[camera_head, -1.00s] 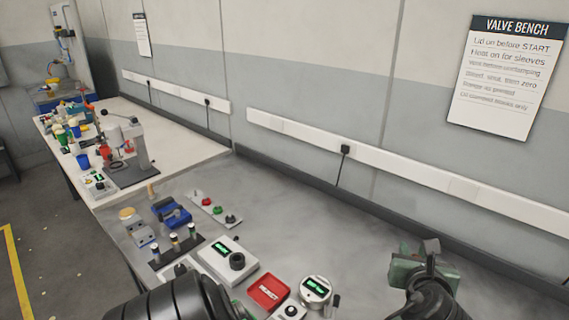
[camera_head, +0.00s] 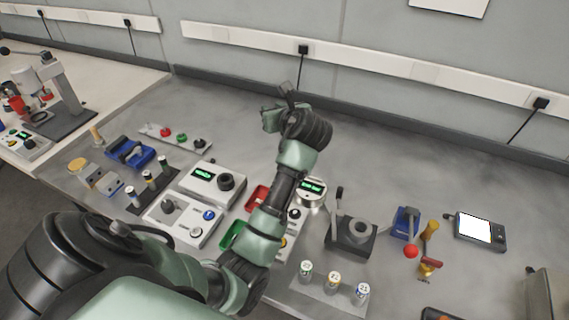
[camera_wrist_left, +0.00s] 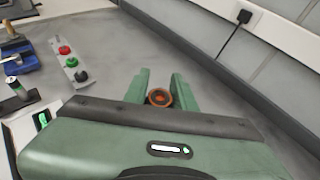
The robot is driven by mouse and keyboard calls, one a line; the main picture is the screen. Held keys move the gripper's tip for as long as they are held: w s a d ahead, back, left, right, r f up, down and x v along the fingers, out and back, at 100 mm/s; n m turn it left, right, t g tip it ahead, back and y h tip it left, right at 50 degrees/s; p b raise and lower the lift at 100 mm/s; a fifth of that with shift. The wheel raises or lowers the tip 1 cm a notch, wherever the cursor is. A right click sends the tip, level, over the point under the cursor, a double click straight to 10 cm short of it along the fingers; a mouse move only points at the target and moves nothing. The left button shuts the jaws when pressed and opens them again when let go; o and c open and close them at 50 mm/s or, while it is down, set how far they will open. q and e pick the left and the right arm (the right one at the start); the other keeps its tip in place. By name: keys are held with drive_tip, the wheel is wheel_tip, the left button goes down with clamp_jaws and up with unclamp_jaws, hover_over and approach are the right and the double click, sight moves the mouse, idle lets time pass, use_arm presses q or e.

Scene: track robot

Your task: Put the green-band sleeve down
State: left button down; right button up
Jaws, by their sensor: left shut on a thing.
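My left gripper (camera_head: 272,114) is above the back part of the grey bench (camera_head: 235,110), behind the row of instruments. In the left wrist view its two green fingers (camera_wrist_left: 160,88) stand on either side of a small round piece (camera_wrist_left: 159,98) with an orange-brown rim and dark centre, seen end-on. The gripper is shut on this piece, which I take to be the sleeve. No green band shows on it; its side is hidden. A dark rack (camera_head: 145,196) with several small banded cylinders stands at the left. My right gripper is not in view.
A strip with red, green and black knobs (camera_head: 176,137) and a blue fixture (camera_head: 130,153) lie left of the gripper. A white display box (camera_head: 203,182), red tray (camera_head: 257,197) and round gauge (camera_head: 312,193) are nearer. The bench's back right is clear.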

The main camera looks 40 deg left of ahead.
use_arm(q)
wheel_tip(320, 180, down, 17)
drive_tip(key=shift+r+b, duration=0.1)
drive_tip(key=shift+b, duration=0.6)
drive_tip(key=c, duration=1.6)
unclamp_jaws()
drive_tip(key=o, duration=0.5)
drive_tip(key=shift+c, duration=0.2)
